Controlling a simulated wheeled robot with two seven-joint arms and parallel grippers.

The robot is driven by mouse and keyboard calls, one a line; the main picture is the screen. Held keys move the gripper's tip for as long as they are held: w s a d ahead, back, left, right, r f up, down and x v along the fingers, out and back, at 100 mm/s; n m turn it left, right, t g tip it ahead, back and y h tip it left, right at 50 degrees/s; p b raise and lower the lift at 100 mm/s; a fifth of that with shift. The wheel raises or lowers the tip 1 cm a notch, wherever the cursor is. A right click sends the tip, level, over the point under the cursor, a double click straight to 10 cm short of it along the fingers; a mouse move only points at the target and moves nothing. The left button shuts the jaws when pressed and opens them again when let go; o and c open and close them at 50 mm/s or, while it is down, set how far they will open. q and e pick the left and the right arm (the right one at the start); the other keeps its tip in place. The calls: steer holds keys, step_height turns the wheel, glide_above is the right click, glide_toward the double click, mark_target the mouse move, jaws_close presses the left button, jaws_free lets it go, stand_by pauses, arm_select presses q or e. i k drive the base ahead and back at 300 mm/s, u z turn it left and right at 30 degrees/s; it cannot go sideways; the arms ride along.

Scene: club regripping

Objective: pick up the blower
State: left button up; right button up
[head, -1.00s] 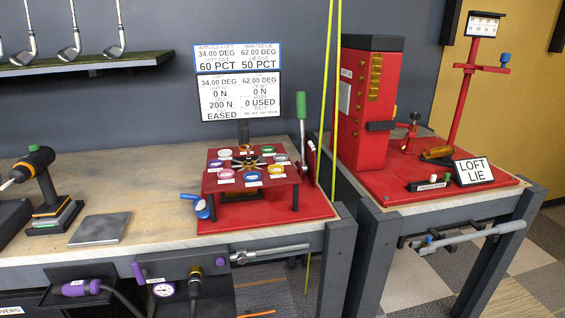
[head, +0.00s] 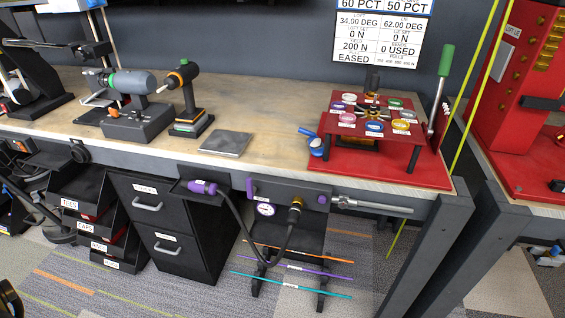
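The blower (head: 201,187) looks to be the purple-handled tool lying on a small dark shelf at the bench's front edge, left of centre in the head view. A black hose (head: 240,228) runs from it, hangs in a loop and rises to the brass fitting on a dark panel (head: 270,193) with a round gauge. Neither my left nor my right gripper can be made out in the head view.
A black drawer cabinet (head: 157,208) stands below the blower. Thin coloured rods (head: 290,268) lie on a low rack. A metal bar (head: 370,205) juts along the bench front. A grey plate (head: 225,142) and a red stand (head: 420,165) sit on the bench top.

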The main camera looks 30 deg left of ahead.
mark_target(207, 188)
steer(key=z, duration=0.1)
steer(key=k, duration=0.15)
steer(key=u, duration=1.55)
